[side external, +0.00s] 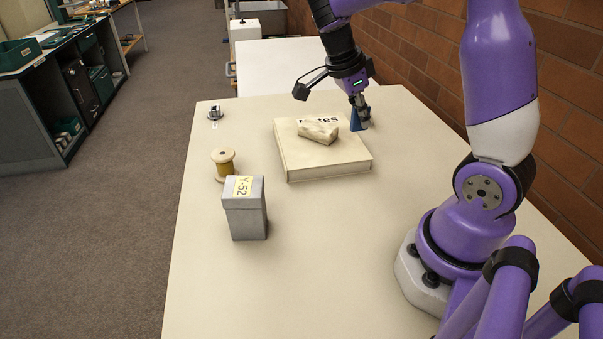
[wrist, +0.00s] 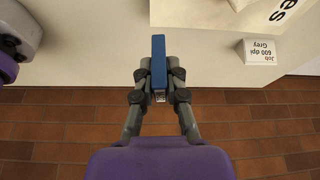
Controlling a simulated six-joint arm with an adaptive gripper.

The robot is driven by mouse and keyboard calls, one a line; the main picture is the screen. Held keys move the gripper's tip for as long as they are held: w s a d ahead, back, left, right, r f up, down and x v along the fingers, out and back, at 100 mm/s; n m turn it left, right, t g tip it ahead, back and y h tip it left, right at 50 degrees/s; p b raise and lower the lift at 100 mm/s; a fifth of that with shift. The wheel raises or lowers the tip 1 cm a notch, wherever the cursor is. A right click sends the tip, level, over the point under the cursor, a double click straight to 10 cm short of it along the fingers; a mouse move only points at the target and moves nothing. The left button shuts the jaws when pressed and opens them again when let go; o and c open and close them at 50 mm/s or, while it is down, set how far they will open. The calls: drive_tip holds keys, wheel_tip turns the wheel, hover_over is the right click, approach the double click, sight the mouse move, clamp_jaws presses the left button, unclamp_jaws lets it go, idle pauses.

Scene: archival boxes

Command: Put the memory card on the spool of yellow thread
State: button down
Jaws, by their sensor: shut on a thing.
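The blue memory card (wrist: 158,62) is between the fingertips of my gripper (wrist: 158,78) in the wrist view, seen nearly edge-on. In the side external view the blue card (side external: 355,119) shows at the fingers of my gripper (side external: 362,112), just behind the right part of the flat box marked "notes". My gripper is shut on the card. The spool of yellow thread (side external: 223,164) stands upright on the table at the left, behind the grey box. Its wooden top is bare. The spool is not in the wrist view.
The flat cream "notes" box (side external: 330,166) lies between my gripper and the spool, with a pale rough block (side external: 318,131) on it. A grey box marked Y-52 (side external: 246,215) stands before the spool. A small metallic item (side external: 214,112) sits far left. A white label block (wrist: 262,52) shows too.

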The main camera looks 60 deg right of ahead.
drive_tip(key=w+a+r+n+t+h, duration=0.1)
drive_tip(key=w+a+r+n+t, duration=0.25)
drive_tip(key=w+a+n, duration=0.7)
drive_tip(key=w+a+r+n+t+y, duration=0.1)
drive_tip(key=w+a+r+n, duration=0.15)
drive_tip(key=a, duration=0.55)
drive_tip(key=w+a+r+n+t, duration=0.1)
drive_tip(key=w+a+n+t, duration=0.2)
drive_tip(key=a, duration=0.5)
drive_tip(key=g, duration=0.2)
approach(223, 149)
drive_tip(key=shift+w+d+f+n+t, duration=0.3)
drive_tip(key=shift+w+d+f, duration=0.2)
drive_tip(key=shift+d, duration=0.2)
drive_tip(key=shift+w+d+f, duration=0.1)
drive_tip(key=shift+d+f, duration=0.05)
drive_tip(key=shift+f, duration=1.95)
